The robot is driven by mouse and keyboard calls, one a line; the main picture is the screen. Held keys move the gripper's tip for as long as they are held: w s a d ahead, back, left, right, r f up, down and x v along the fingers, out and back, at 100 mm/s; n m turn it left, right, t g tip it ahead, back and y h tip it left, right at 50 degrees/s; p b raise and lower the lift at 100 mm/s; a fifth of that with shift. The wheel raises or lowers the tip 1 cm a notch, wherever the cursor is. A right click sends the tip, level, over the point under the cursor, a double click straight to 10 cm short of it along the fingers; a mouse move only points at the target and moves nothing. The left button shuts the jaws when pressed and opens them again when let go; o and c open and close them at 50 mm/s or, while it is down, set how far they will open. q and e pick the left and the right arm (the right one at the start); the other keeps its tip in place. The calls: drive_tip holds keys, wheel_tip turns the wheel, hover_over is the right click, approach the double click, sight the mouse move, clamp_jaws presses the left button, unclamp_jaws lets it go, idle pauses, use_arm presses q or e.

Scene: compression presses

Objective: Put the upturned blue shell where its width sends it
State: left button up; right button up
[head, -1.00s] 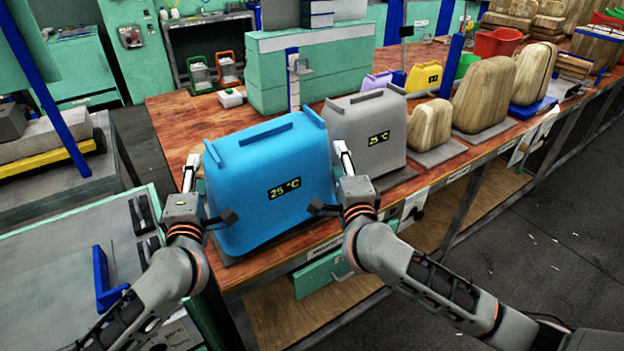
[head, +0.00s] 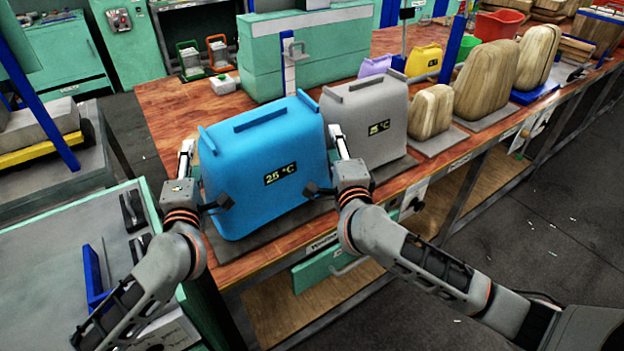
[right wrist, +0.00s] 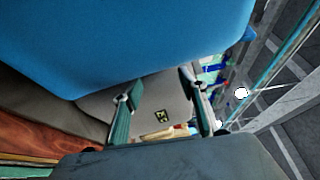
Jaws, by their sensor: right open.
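The large blue shell (head: 262,160) stands on a dark grey mat (head: 262,247) at the near left corner of the wooden table. A ridge and end tabs stick up from its top; its front carries a "25 °C" label. My left gripper (head: 205,176) is at its left side with fingers apart, one in front and one behind the edge. My right gripper (head: 326,168) is open at its right side, in the gap to a grey shell (head: 366,108). Contact is unclear. The right wrist view shows the blue shell (right wrist: 130,40) close above my right fingers (right wrist: 160,112).
Wooden shells (head: 486,82), a yellow shell (head: 424,60) and a purple one (head: 376,66) stand further right and back. A green press block (head: 262,62) stands behind the blue shell. Bare tabletop (head: 170,105) lies to the back left.

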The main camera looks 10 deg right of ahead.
use_arm(q)
drive_tip(key=shift+s+d+f, duration=0.15)
drive_tip(key=shift+d+f, duration=0.5)
use_arm(e)
drive_tip(key=shift+s+a+f+y, duration=0.2)
drive_tip(key=shift+a+f+y, duration=0.2)
drive_tip(key=shift+a+f, duration=0.35)
use_arm(q)
drive_tip(key=shift+a, duration=1.4)
drive_tip(key=o, duration=0.5)
drive_tip(key=shift+a, duration=0.7)
use_arm(e)
drive_tip(key=shift+w+d, duration=0.1)
drive_tip(key=shift+d, duration=2)
drive_tip(key=o, duration=0.5)
drive_tip(key=shift+d, duration=0.1)
use_arm(q)
drive_tip(key=s, duration=1.1)
drive_tip(key=shift+s+f, duration=0.1)
drive_tip(key=shift+s, duration=0.3)
use_arm(e)
drive_tip(key=s, duration=1.2)
